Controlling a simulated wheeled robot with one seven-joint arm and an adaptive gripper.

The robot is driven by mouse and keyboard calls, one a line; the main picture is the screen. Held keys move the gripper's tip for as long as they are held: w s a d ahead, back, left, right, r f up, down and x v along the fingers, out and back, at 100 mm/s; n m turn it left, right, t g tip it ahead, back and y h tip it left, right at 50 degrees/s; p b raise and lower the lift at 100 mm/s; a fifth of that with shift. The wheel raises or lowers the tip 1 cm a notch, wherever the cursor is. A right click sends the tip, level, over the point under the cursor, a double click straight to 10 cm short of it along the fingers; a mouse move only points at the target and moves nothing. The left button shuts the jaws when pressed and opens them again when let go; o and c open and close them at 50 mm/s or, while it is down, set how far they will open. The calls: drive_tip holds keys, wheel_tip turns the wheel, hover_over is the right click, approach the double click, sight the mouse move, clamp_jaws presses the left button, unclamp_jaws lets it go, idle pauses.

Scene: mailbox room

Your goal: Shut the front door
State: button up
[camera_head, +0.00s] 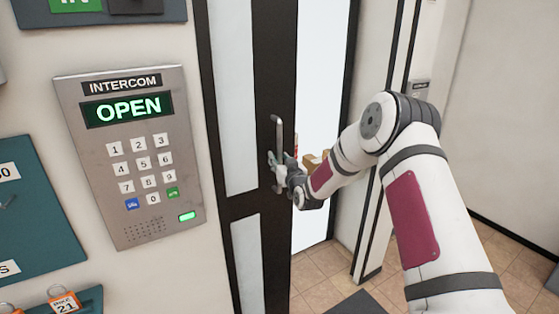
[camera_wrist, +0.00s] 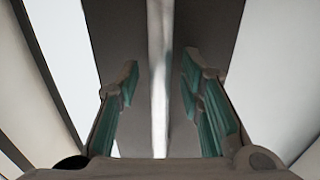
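The front door (camera_head: 271,60) has a dark frame and pale glass panels. It stands ajar, with a bright gap between its right edge and the door frame. A vertical metal bar handle (camera_head: 278,128) is on the door near that edge. My gripper (camera_head: 279,166) is at the lower part of the handle. In the wrist view the handle (camera_wrist: 160,90) runs upright between my two teal-padded fingers (camera_wrist: 159,78). The fingers are open on both sides of it, with dark space showing between each finger and the bar.
An intercom panel (camera_head: 128,185) reading OPEN is on the wall left of the door. A key hook board with orange tags (camera_head: 64,303) is at lower left. Brown boxes (camera_head: 313,162) show through the gap. Tiled floor (camera_head: 318,290) and a dark mat (camera_head: 358,304) lie below.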

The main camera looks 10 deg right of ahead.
drive_tip(key=shift+w, duration=0.1)
clamp_jaws()
drive_tip(key=shift+d, duration=0.1)
